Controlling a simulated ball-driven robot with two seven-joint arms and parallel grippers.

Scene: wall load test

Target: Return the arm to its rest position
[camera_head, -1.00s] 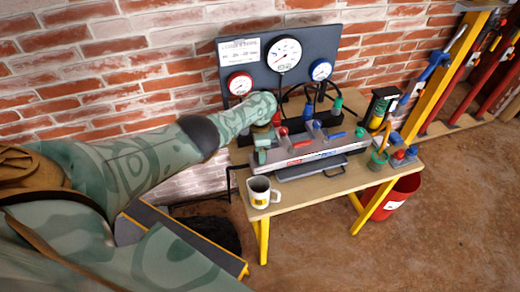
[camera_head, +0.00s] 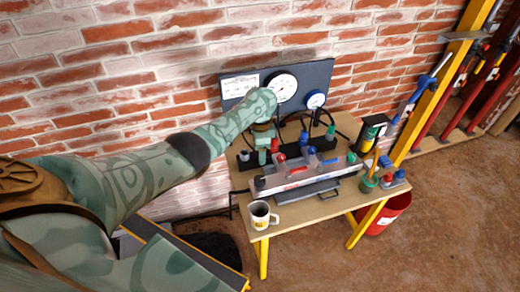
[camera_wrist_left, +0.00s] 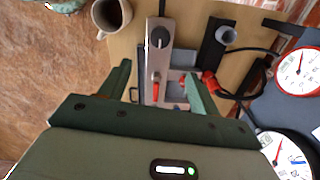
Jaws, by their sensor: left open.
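My left arm (camera_head: 130,180) reaches in from the left in the head view, in front of the gauge panel. My left gripper (camera_head: 262,156) hangs from its end with the green fingers pointing down, above the left part of the bench. In the left wrist view the gripper (camera_wrist_left: 160,88) shows two green fingers spread apart with nothing held between them. A metal manifold (camera_wrist_left: 158,58) with a black knob and red lever lies beyond the fingers. It also shows on the bench in the head view (camera_head: 305,175). My right gripper is in neither view.
The wooden bench (camera_head: 320,209) carries a white mug (camera_head: 260,214) at its front left corner. A dark panel (camera_head: 316,75) with gauges stands behind it, partly hidden by my arm. A red bucket (camera_head: 392,213) is at right. The floor (camera_head: 440,240) there is clear.

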